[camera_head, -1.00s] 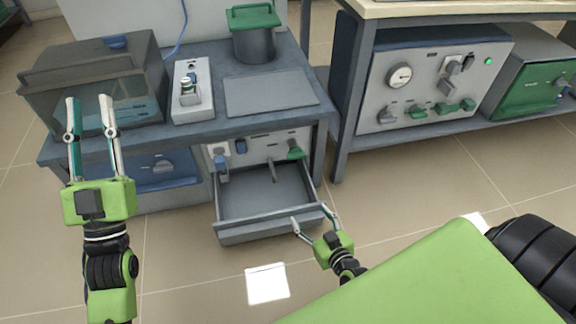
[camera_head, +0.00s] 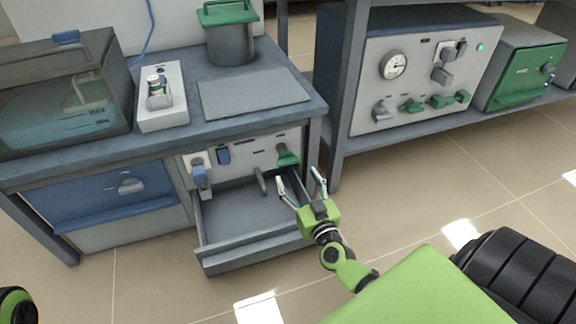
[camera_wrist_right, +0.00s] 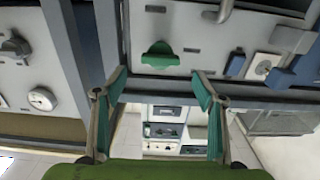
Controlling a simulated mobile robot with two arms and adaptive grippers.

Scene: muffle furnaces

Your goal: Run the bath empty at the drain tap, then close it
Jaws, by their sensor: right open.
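The bath (camera_head: 62,105) is a dark see-through tank on the left of the bench, with teal water near its level marks. The panel under the bench carries a green handle (camera_head: 287,155) at its right end and a grey spout-like part (camera_head: 262,181) beside it. I cannot tell for sure which is the drain tap. My right gripper (camera_head: 299,176) is open and empty, just in front of the green handle and apart from it. In the right wrist view, the green handle (camera_wrist_right: 160,58) shows beyond the open fingers (camera_wrist_right: 161,76). My left gripper is out of view.
An open grey drawer (camera_head: 240,258) juts out below the panel, under my right gripper. A blue plug (camera_head: 200,176) sits in a socket on the panel's left. A bench leg (camera_head: 338,130) stands close on the right. A green-lidded pot (camera_head: 230,45) stands on the bench.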

